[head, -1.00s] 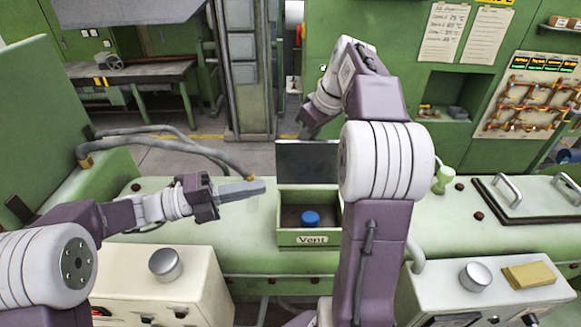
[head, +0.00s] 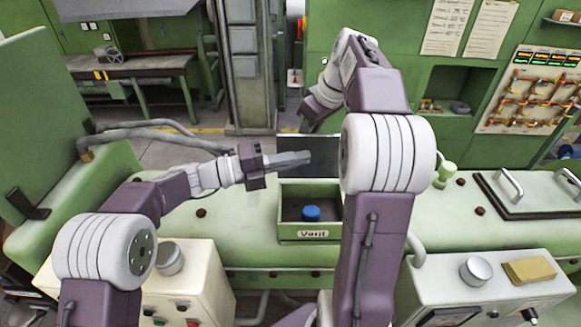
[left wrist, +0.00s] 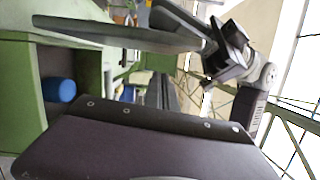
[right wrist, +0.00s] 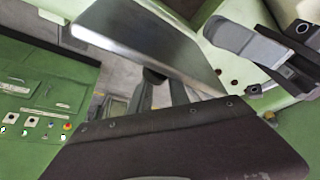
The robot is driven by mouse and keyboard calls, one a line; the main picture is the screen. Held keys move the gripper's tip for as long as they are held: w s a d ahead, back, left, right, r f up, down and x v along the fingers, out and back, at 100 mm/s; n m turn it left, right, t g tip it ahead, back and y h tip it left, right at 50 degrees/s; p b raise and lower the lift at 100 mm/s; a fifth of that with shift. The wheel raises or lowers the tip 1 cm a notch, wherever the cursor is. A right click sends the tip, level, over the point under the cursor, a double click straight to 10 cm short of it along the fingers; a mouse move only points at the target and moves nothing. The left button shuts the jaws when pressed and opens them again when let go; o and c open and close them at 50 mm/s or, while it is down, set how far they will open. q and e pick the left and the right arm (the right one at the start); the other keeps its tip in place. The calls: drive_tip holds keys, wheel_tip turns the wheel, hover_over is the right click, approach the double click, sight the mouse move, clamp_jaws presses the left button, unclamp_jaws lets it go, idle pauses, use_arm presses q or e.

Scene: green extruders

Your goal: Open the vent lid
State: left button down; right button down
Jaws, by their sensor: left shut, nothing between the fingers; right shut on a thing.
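The vent box (head: 303,235) is a green box with a label reading Vent, and its top is open. Its dark lid (head: 322,170) stands upright at the back of the box; it also shows in the right wrist view (right wrist: 145,40) and the left wrist view (left wrist: 110,32). My right gripper (head: 308,122) is behind the lid at its top, partly hidden by my right arm, and is shut on the lid. My left gripper (head: 300,158) is shut and empty in front of the lid; whether it touches is unclear. It also shows in the right wrist view (right wrist: 235,42).
A blue round thing (head: 311,213) lies inside the box. Grey hoses (head: 165,138) run at the back left. A hatch with handles (head: 530,192) is at the right. White control boxes with silver knobs stand in front.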

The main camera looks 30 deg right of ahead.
sight(312, 153)
use_arm(q)
drive_tip(key=shift+f, duration=0.1)
use_arm(e)
drive_tip(key=shift+d+f, duration=0.35)
drive_tip(key=shift+f, duration=0.1)
use_arm(q)
drive_tip(key=shift+w+d, duration=0.4)
drive_tip(key=shift+w, duration=0.25)
use_arm(e)
drive_tip(key=c, duration=1.3)
unclamp_jaws()
drive_tip(key=shift+c, duration=0.2)
drive_tip(key=shift+o, duration=1.3)
drive_tip(key=shift+d+f, duration=0.15)
drive_tip(key=shift+d, duration=0.25)
use_arm(q)
drive_tip(key=shift+w+d, duration=0.3)
drive_tip(key=shift+d, duration=0.35)
use_arm(e)
drive_tip(key=shift+w+d, duration=0.2)
drive_tip(key=shift+w, duration=0.05)
